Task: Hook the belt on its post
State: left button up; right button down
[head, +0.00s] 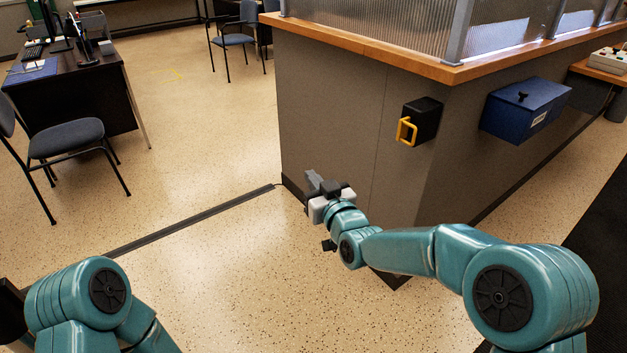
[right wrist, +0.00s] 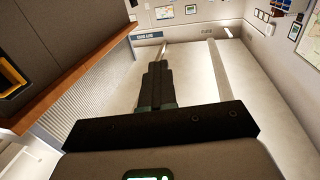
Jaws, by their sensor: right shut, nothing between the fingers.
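A black box with a yellow looped handle (head: 407,131) is fixed to the grey side of the counter; this looks like the belt's housing, with no strap drawn out. The yellow handle also shows at the left edge of the right wrist view (right wrist: 12,80). I cannot pick out a post in either view. My right gripper (head: 312,181) is shut and empty, left of and lower than the yellow handle, apart from it. Its closed fingers also show in the right wrist view (right wrist: 158,85). Of my left arm only links show at lower left; its gripper is out of frame.
The grey counter (head: 335,110) has a wooden ledge. A blue box (head: 525,108) hangs right of the black one. A dark cable cover (head: 190,217) crosses the floor. A chair (head: 66,140) and desk (head: 75,85) stand at left. The floor between is clear.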

jog(key=c, duration=1.9)
grip_release()
jog(key=o, duration=0.6)
jog(key=b+v, duration=0.1)
jog(key=v, duration=1.5)
jog(key=shift+s+b, duration=0.15)
jog(key=shift+b, duration=0.15)
